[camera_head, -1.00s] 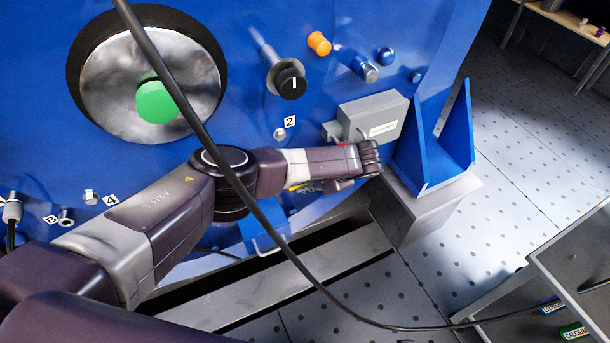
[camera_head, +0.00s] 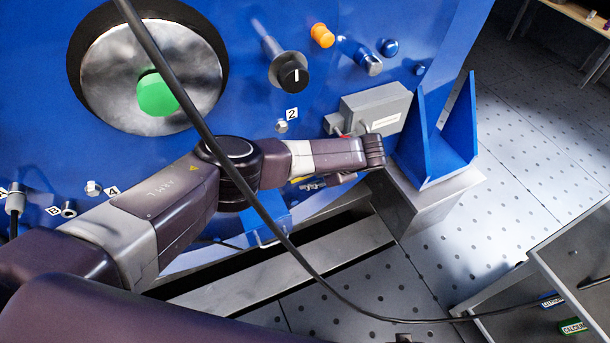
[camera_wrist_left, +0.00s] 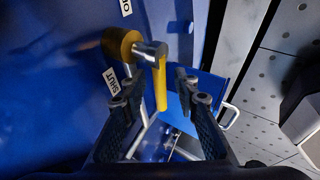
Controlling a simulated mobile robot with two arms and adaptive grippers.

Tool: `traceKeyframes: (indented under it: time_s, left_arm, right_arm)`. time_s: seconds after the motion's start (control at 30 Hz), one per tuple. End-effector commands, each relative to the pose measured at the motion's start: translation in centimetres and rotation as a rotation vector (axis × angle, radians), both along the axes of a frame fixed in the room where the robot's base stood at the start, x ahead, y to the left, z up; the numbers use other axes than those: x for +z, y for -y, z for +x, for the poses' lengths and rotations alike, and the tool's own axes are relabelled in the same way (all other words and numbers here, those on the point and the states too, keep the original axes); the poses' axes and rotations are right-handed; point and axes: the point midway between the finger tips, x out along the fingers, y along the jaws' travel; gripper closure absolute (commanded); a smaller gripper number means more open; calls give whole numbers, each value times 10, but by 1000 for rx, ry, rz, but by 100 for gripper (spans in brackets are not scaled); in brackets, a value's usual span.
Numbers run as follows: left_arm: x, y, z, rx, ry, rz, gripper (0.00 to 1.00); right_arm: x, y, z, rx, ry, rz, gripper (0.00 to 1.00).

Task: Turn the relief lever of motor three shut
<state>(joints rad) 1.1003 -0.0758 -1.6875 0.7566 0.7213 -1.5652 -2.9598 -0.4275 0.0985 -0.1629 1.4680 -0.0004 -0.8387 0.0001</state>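The relief lever shows in the left wrist view as a yellow handle (camera_wrist_left: 161,86) on a metal pivot (camera_wrist_left: 150,50), with a yellow round hub (camera_wrist_left: 120,44) at the blue motor panel. The handle points down in that view. A "SHUT" label (camera_wrist_left: 112,81) is on the panel beside it. My left gripper (camera_wrist_left: 157,84) is open, with one finger on each side of the handle and gaps visible. In the head view, only a small yellow piece (camera_head: 301,180) shows under my left wrist; the rest is hidden. My right gripper is not in view.
A blue bracket (camera_head: 440,140) stands right of my wrist. A black cable (camera_head: 262,218) crosses in front of my arm.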

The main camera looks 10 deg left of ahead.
Motion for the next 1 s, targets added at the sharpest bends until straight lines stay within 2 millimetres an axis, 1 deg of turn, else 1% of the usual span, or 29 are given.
traceKeyframes:
  time_s: [0.17,0.27,0.6,0.7,0.83,1.0]
  left_arm:
    - [4,3,-1,-1,0,-1,72]
    - [13,10,-3,-1,1,-3,72]
    - [68,51,-19,-2,2,-3,72]
    - [80,60,-24,-2,1,-2,72]
    - [90,67,-27,-1,0,-1,72]
    - [95,70,-28,0,0,0,72]
  right_arm:
    - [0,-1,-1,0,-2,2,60]
    - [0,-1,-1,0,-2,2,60]
    - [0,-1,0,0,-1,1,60]
    - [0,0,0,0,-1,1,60]
    - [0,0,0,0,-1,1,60]
    - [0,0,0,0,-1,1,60]
